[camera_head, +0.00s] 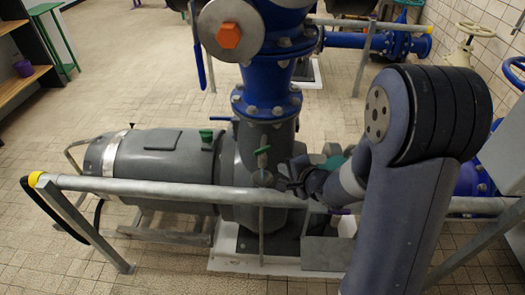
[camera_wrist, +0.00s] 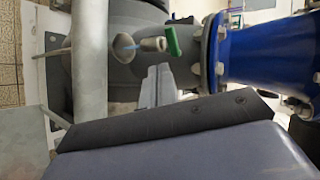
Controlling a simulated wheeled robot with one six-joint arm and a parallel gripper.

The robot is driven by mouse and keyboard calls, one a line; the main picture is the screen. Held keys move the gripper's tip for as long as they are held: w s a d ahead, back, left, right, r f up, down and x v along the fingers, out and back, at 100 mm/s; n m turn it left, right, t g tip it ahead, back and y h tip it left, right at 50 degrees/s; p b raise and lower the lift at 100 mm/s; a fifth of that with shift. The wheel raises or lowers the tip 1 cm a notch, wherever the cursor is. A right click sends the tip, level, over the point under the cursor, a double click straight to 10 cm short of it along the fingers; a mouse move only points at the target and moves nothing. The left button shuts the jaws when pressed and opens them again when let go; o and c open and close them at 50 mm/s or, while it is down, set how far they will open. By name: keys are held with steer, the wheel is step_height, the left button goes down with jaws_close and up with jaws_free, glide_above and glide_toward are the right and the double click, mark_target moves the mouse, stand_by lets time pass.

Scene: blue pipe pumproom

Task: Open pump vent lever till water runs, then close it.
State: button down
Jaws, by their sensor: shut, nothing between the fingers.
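The vent lever (camera_head: 262,150) is a small green handle on a thin vent valve at the front of the grey pump casing. In the wrist view the green lever (camera_wrist: 172,41) lies across the valve body (camera_wrist: 151,44). The streak is too small to make out in the head view. My gripper (camera_head: 283,180) is shut and empty, just right of and below the lever. In the wrist view my gripper fingers (camera_wrist: 158,84) are apart from the lever.
A grey guard rail (camera_head: 150,188) with a yellow end cap runs across the front of the pump (camera_head: 170,155), below the lever. The blue pipe (camera_head: 267,90) rises above the casing. A thin grey drain tube (camera_head: 261,235) drops behind the rail. Tiled floor is free at left.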

glide_toward(259, 154)
step_height(259, 154, down, 3)
steer(key=w, duration=0.1)
steer(key=shift+w+a+r, duration=0.1)
steer(key=shift+w+a, duration=1.45)
steer(key=shift+w, duration=0.25)
